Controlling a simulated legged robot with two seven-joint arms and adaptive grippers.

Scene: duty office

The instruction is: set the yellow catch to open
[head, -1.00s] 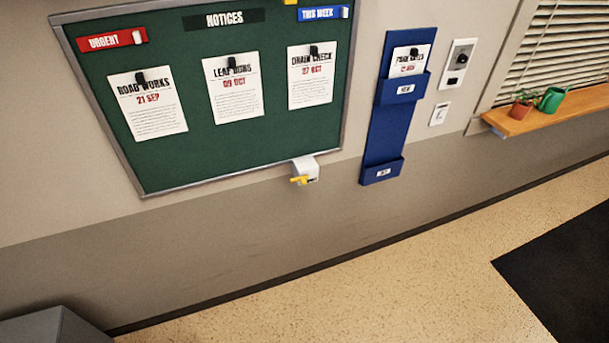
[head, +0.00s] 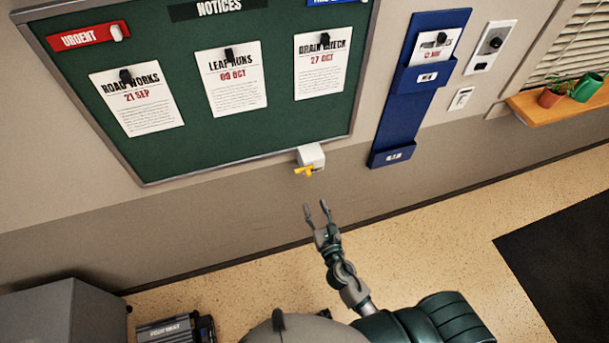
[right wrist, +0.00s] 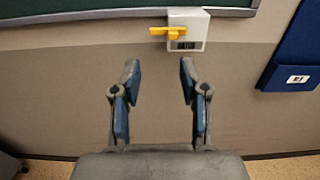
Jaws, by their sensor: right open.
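The yellow catch (head: 305,171) is a small lever on a white box (head: 312,156) at the lower frame edge of the green notice board. In the right wrist view the yellow catch (right wrist: 168,31) lies roughly level across the front of the white box (right wrist: 190,42), with a dark marking below it that is too small to read. My right gripper (head: 317,208) is open and empty, below the catch and apart from it. In the right wrist view its fingers (right wrist: 159,75) are spread, with the catch beyond their tips. My left gripper is not in view.
The green notice board (head: 240,135) holds three pinned notices. A blue wall rack (head: 407,112) hangs to the right of the catch. A wooden sill with a plant pot (head: 551,95) and green can is further right. A grey cabinet (head: 40,318) stands lower left. Wall around the catch is clear.

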